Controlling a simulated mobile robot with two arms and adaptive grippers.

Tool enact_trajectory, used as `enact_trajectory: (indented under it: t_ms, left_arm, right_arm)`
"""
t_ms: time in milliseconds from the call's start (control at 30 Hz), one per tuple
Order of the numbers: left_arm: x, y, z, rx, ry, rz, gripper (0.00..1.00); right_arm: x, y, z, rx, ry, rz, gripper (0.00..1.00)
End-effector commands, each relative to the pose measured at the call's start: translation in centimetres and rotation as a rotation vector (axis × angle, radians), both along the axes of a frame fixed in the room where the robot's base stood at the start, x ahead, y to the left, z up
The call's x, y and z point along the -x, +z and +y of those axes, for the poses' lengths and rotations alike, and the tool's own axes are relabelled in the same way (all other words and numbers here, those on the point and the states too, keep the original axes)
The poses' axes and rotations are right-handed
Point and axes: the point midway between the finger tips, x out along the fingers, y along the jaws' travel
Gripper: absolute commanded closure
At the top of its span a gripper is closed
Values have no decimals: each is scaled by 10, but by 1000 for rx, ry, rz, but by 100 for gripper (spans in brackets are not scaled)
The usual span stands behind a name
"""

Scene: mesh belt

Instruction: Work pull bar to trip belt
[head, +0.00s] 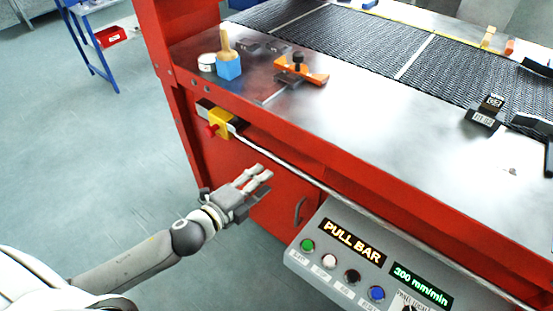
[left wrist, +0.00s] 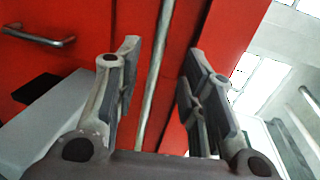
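The pull bar (head: 330,190) is a long thin silver rod along the front of the red machine, below the tabletop edge. Its left end meets a yellow switch box with a red button (head: 218,125). My left gripper (head: 264,174) is in front of the bar, near its left part. In the left wrist view my left gripper (left wrist: 160,60) is open, with its fingers apart. The bar (left wrist: 155,85) runs between the fingers in that view; no finger visibly grips it. The mesh belt (head: 350,38) lies across the tabletop. My right gripper is not in view.
A grey control panel (head: 300,262) with coloured buttons reads "PULL BAR" and "300 mm/min". It juts out below the bar. A cabinet handle (head: 299,210) is close by. A blue block with a brush (head: 228,65) and an orange tool (head: 300,72) lie on the tabletop.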

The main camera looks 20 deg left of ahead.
Motion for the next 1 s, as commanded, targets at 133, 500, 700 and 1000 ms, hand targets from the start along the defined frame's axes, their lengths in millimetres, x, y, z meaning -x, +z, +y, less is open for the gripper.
enact_trajectory:
  t_ms: [133, 500, 700, 1000]
  left_arm:
    - [-11, 0, -3, 1, 1, -3, 63]
    - [-62, -11, -22, 3, 3, -1, 63]
    - [-86, -17, -31, 4, 2, -1, 63]
    - [-98, -21, -36, 3, 1, 1, 63]
  right_arm:
    - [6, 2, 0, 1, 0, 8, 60]
    - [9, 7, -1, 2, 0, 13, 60]
    - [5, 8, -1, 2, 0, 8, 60]
    - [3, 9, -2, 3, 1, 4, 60]
